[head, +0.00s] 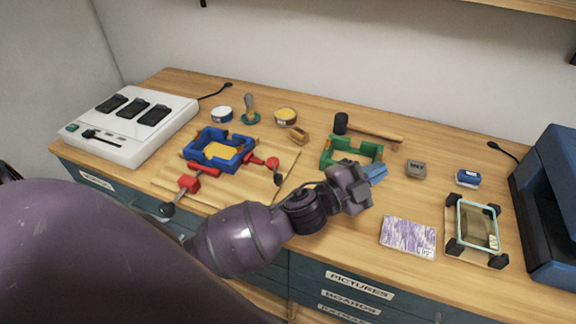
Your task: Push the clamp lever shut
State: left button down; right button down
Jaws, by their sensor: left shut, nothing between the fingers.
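A blue square frame (219,149) sits on a wooden board (240,190) at the left of the bench. A red clamp (188,184) is at the board's front left, with its dark lever knob (167,210) reaching out toward the bench's front edge. A second red clamp (271,162) is at the frame's right, with a dark knob (278,180). My left gripper (378,173) is shut and empty, to the right of both clamps and apart from them. It is just in front of a green frame (350,153). My right gripper is out of view.
A white machine (130,126) stands at the far left. Tins, a stamp (249,108) and a mallet (368,131) lie at the back. A purple card (408,236), a small framed piece (477,225) and a blue machine (555,205) are on the right.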

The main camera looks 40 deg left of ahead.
pick_arm(q)
jog(key=d+r+m+g+h, duration=0.1)
jog(key=d+m+g+h, duration=0.4)
jog(key=m, duration=0.3)
jog(key=m+g+y, duration=1.5)
jog(key=g, duration=0.2)
send_near(274, 168)
jog(key=d+f, duration=0.2)
jog(key=d, duration=0.1)
jog(key=d+f+p, duration=0.1)
jog(key=d+f, duration=0.1)
jog(key=shift+s+d, duration=0.1)
jog(key=shift+d, duration=0.1)
jog(key=s, duration=0.1)
jog(key=s+a+p, duration=0.1)
jog(key=shift+s+f, duration=0.3)
jog(key=shift+s, duration=0.05)
jog(key=shift+s+a+f, duration=0.1)
jog(key=shift+s, duration=0.55)
